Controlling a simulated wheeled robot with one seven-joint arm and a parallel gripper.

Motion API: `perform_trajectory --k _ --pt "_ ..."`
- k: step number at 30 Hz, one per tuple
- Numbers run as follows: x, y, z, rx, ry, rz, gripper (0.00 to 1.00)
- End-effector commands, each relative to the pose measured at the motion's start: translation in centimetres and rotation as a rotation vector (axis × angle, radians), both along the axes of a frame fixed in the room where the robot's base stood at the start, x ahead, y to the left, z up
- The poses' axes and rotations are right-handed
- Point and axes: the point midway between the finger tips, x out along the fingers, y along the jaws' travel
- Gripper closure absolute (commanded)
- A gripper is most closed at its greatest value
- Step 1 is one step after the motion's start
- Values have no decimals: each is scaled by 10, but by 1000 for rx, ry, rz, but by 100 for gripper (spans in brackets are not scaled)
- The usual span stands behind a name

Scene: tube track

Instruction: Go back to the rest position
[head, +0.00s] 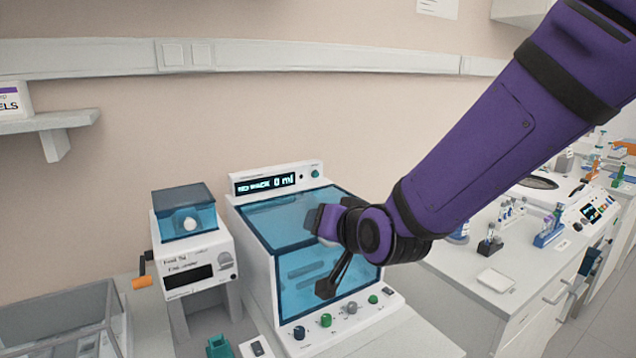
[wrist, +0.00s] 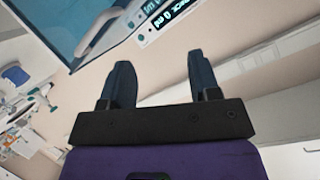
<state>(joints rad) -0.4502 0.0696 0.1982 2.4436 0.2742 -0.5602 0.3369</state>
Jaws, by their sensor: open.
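My purple arm reaches in from the upper right in the head view. My gripper (head: 326,288) is in front of the blue transparent cover of a white machine (head: 262,282). In the wrist view my gripper (wrist: 165,80) shows two dark fingers spread apart with nothing between them. I cannot tell from the head view whether it touches the cover. The machine's display (head: 265,184) reads "NO RACK 0 ml", and it also shows in the wrist view (wrist: 168,15). My arm hides part of the cover's right side.
A smaller white machine (head: 196,262) with a blue lid and an orange-handled crank stands to the left. A clear box (head: 62,318) is at the lower left. A bench (head: 520,308) with tube racks and instruments is on the right.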

Motion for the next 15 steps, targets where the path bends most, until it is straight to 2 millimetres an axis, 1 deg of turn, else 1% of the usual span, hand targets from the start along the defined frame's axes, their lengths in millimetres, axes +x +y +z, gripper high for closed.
perform_trajectory --k 1,5,8,9,11,15 --pt "-1 -18 12 -29 11 -9 44" --pt "-11 -60 30 -119 67 -18 44" --pt "-24 -92 42 -187 114 -25 44" --pt "-30 -106 46 -214 134 -29 44" --pt "-41 -125 53 -252 165 -36 44" --pt "-72 -169 65 -336 243 -53 44"
